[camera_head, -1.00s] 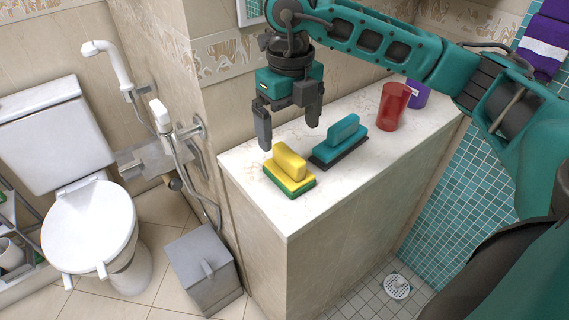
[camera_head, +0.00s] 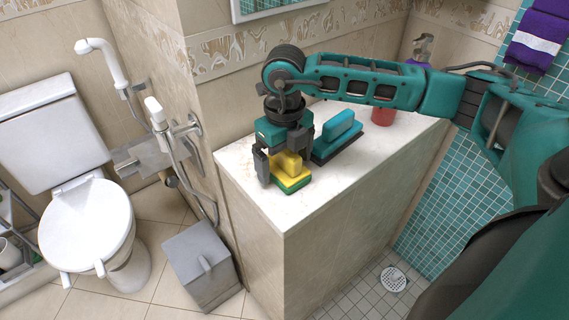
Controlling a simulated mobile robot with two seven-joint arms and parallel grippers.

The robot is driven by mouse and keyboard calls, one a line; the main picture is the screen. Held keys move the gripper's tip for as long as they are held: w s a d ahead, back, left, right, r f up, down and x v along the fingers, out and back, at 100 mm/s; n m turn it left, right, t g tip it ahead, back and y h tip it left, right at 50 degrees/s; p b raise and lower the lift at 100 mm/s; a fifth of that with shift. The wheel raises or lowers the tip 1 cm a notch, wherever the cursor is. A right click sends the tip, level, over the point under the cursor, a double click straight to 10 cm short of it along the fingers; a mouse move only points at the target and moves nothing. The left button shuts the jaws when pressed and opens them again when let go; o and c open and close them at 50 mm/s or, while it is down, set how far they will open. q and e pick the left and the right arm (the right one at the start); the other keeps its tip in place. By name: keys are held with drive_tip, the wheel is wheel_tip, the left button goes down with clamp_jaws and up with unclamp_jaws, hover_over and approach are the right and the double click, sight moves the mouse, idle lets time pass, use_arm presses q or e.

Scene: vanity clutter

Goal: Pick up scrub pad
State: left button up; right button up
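Two scrub pads with handles are on the white counter top (camera_head: 330,195). One is a yellow and green pad (camera_head: 292,183) near the counter's left front edge. The other is a teal-handled pad with a dark base (camera_head: 338,137), behind it to the right. My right gripper (camera_head: 284,170) is low over the yellow and green pad, pointing down. Its fingers are apart, one on each side of the yellow handle. I cannot tell whether they touch it. The gripper hides part of the pad's back. My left gripper is not in view.
A red cup (camera_head: 382,117) stands farther right on the counter, partly covered by my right arm. A soap dispenser (camera_head: 422,46) shows behind the arm. The counter's front right part is clear. A toilet (camera_head: 88,225) and grey bin (camera_head: 203,268) stand at the left.

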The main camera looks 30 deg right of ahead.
drive_tip(key=c, duration=1.1)
drive_tip(key=shift+r, duration=0.15)
wheel_tip(320, 180, up, 20)
drive_tip(key=shift+f+p, duration=0.1)
drive_tip(key=shift+p, duration=0.55)
